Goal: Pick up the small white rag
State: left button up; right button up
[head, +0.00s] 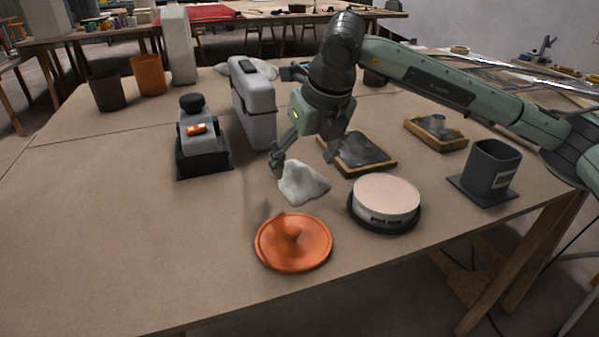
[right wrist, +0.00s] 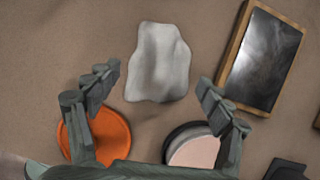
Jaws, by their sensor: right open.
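The small white rag (head: 304,184) lies crumpled on the brown table, just behind the orange lid. In the right wrist view the rag (right wrist: 158,62) lies beyond my fingertips and roughly centred between them. My right gripper (head: 279,160) is at the rag's upper left edge in the head view. Its fingers (right wrist: 162,82) are spread open with nothing between them. I cannot tell from the head view whether a finger touches the rag. My left gripper is in neither view.
Close around the rag are an orange lid (head: 293,243), a round pink-topped tin (head: 386,200) and a wood-framed dark plate (head: 362,152). A grey case (head: 253,103) stands behind. Another pale cloth (head: 262,69) lies farther back. The table's front left is clear.

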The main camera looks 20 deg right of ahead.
aim_at(302, 166)
jog(key=shift+x, duration=1.5)
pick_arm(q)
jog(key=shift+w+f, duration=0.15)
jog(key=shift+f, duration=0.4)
pick_arm(e)
jog(key=shift+c, duration=0.6)
jog(key=shift+r, duration=0.1)
jog(key=c, duration=1.1)
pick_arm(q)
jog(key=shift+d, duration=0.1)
